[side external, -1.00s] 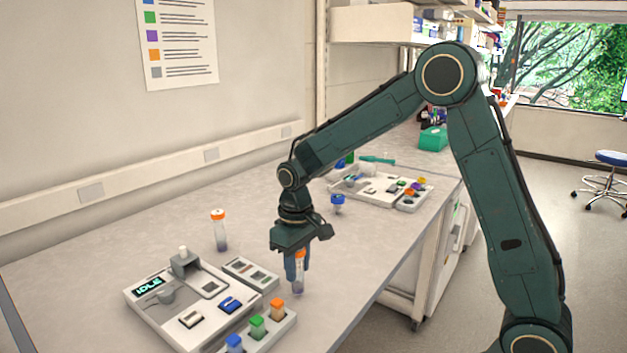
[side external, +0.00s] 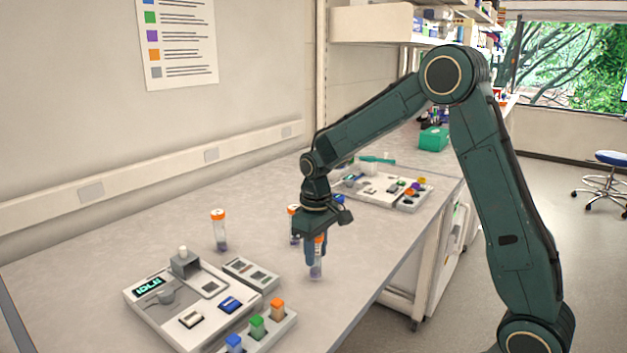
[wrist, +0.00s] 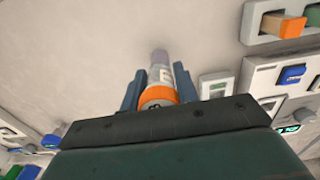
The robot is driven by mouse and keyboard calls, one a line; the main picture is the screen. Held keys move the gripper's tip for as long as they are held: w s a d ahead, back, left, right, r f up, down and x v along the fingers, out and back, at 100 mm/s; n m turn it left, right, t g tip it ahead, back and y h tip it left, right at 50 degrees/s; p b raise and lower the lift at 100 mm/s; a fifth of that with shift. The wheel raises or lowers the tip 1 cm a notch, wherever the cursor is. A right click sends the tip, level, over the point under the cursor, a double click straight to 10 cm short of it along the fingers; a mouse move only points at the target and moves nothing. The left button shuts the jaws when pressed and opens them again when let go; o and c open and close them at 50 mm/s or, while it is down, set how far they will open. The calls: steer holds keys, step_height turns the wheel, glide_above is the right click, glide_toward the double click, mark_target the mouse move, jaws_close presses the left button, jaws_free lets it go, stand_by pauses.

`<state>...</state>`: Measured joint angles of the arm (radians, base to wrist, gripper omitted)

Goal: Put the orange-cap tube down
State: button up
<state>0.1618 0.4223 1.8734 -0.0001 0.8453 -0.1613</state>
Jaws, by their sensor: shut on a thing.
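My gripper (side external: 316,257) is shut on a clear orange-cap tube (side external: 316,269) with dark contents at its bottom. It holds the tube upright, low over the bench near the front edge; I cannot tell whether the base touches. A third orange-cap tube (side external: 219,232) stands farther left.
A grey device with an IDLE display (side external: 150,286) is at the front left. Beside it is a rack with blue, green and orange blocks (side external: 257,327). A tray of parts (side external: 372,190) and a blue-cap vial (side external: 339,200) are behind my gripper.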

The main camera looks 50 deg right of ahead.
steer(key=a, duration=0.7)
steer(key=shift+d, duration=0.1)
steer(key=shift+w+d+r+n, duration=0.2)
steer(key=shift+d+r+n, duration=0.15)
steer(key=shift+d, duration=0.25)
steer(key=s+d+r+n, duration=0.2)
steer(key=d+r+n, duration=0.4)
steer(key=d+r, duration=0.3)
steer(key=s+d+r+n, duration=0.3)
steer(key=d+r+n, duration=0.4)
steer(key=d, duration=1)
step_height(320, 180, up, 2)
steer(key=shift+d+r, duration=0.1)
steer(key=shift+d, duration=0.3)
step_height(320, 180, down, 20)
steer(key=shift+r, duration=0.2)
